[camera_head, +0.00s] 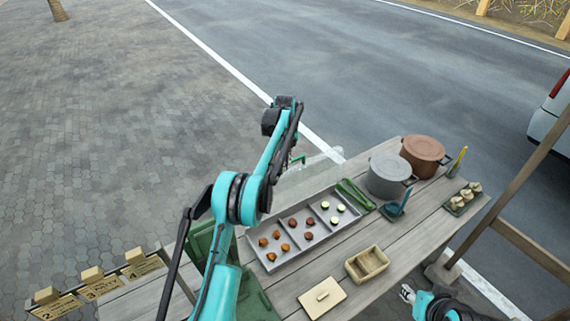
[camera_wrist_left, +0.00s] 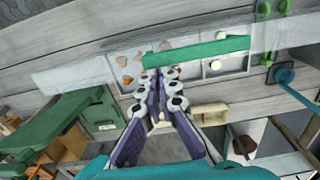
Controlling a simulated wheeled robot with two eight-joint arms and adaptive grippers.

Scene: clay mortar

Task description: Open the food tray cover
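The grey food tray (camera_head: 291,262) lies on the wooden table, with food pieces visible in its three compartments. Its clear cover (camera_head: 326,156) shows faintly behind the tray at the table's back edge, apparently raised or tilted. The cover's green handle (camera_head: 298,160) is beside my left arm. In the left wrist view the green handle (camera_wrist_left: 215,48) crosses just beyond my left gripper (camera_wrist_left: 163,76). The fingers are close together with a narrow gap, near the handle's left end; contact is unclear. My right gripper (camera_head: 407,293) is at the table's front edge, away from the tray, its opening unclear.
A grey pot (camera_head: 387,175) and a brown pot (camera_head: 424,155) stand at the back right. A wooden box (camera_head: 367,264) and a board (camera_head: 322,297) lie in front. Wooden signs (camera_head: 92,282) stand at the left.

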